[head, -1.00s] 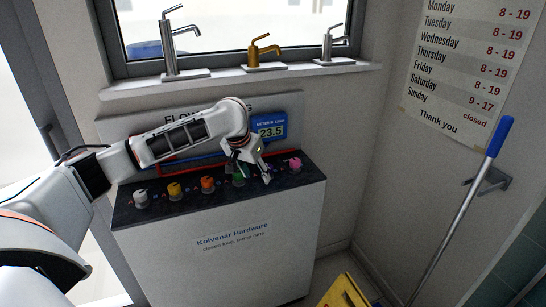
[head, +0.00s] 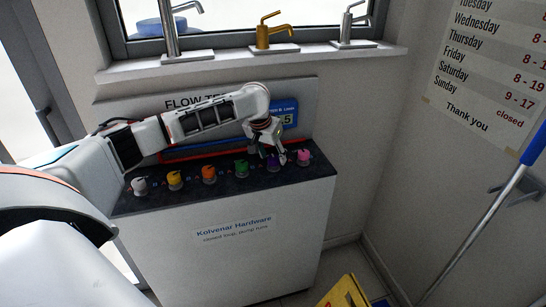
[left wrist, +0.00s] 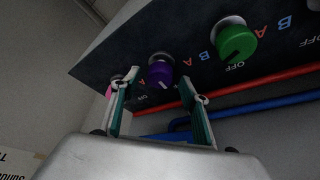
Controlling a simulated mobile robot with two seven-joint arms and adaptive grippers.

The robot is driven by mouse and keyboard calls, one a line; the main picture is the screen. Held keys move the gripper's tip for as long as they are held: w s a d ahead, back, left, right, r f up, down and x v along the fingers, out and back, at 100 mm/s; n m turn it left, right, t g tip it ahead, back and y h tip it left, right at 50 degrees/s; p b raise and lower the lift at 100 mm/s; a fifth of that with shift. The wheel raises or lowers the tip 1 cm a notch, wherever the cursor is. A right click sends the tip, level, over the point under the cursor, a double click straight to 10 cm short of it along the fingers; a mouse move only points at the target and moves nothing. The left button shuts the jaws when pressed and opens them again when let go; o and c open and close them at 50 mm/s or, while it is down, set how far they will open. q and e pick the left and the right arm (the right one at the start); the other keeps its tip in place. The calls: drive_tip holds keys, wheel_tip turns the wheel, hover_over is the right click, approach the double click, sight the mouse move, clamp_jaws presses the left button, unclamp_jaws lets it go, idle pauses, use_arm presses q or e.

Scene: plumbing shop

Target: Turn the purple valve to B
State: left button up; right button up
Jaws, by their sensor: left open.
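The purple valve (head: 272,161) is a round knob on the dark top of the flow test cabinet, between the green valve (head: 241,168) and the pink valve (head: 304,157). My left gripper (head: 276,154) is open over it and partly hides it in the head view. In the left wrist view the purple valve (left wrist: 160,71) shows between the two fingertips of my open left gripper (left wrist: 159,80), with no clear contact. Letters A and B and the word OFF are printed near the knobs. I cannot tell which mark the purple valve points to. My right gripper is not in view.
White (head: 139,186), yellow (head: 175,180) and orange (head: 209,174) valves stand in the same row. Red and blue pipes (left wrist: 255,108) run behind the row. A blue meter display (head: 287,116) is partly hidden. Several faucets stand on the window sill (head: 230,63).

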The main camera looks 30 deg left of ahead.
use_arm(q)
drive_tip(key=shift+w+f, duration=0.15)
drive_tip(key=shift+f, duration=0.35)
drive_tip(key=shift+w+f, duration=0.1)
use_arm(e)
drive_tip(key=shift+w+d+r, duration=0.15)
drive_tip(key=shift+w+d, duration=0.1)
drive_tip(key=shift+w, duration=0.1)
use_arm(q)
drive_tip(key=c, duration=1.1)
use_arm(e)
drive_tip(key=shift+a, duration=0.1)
